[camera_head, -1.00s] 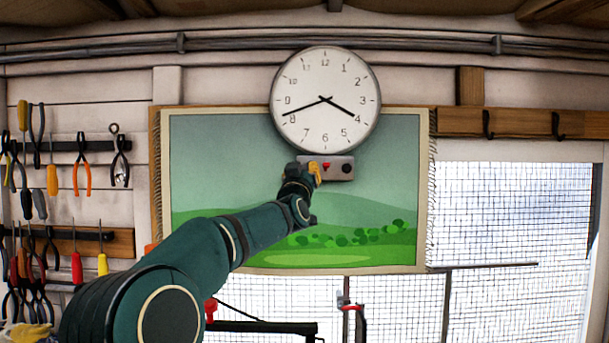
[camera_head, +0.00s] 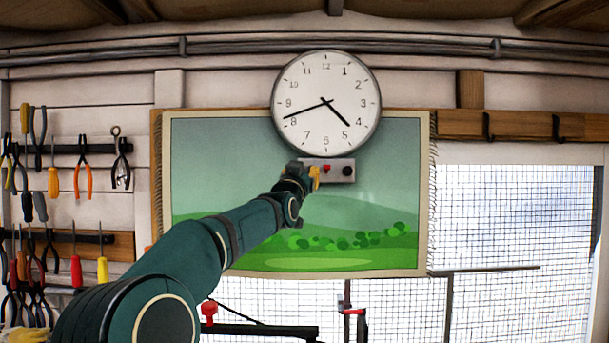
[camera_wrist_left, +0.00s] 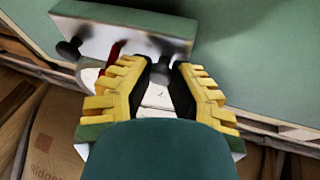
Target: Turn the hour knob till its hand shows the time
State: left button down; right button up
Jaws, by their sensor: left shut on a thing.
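A round white wall clock (camera_head: 326,85) hangs at the top middle. Its short hand points between 4 and 5, and its long hand points between 8 and 9. Below it is a grey control box (camera_head: 331,163) with a red lever (camera_head: 327,169) and a dark right knob (camera_head: 347,170). My left gripper (camera_head: 313,176) is at the box's left end and hides the knob there. In the left wrist view my yellow-padded fingers (camera_wrist_left: 160,80) are shut on that hour knob (camera_wrist_left: 162,72). The other knob (camera_wrist_left: 69,49) shows free. My right gripper is out of view.
A landscape cloth (camera_head: 230,180) hangs behind the box. Tools (camera_head: 75,270) hang on racks at left. Wire mesh (camera_head: 515,240) fills the lower right. The space right of the box is clear.

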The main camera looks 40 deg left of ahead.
pick_arm(q)
jog(key=shift+s+r+m, duration=0.15)
jog(key=shift+r+m, duration=0.15)
jog(key=shift+r, duration=0.1)
dwell(1.1)
jog(key=c, duration=0.8)
grip_release()
jog(key=shift+f, duration=0.1)
jog(key=shift+o, duration=0.2)
jog(key=shift+f, duration=0.25)
jog(key=v, duration=0.8)
jog(key=shift+a, duration=0.15)
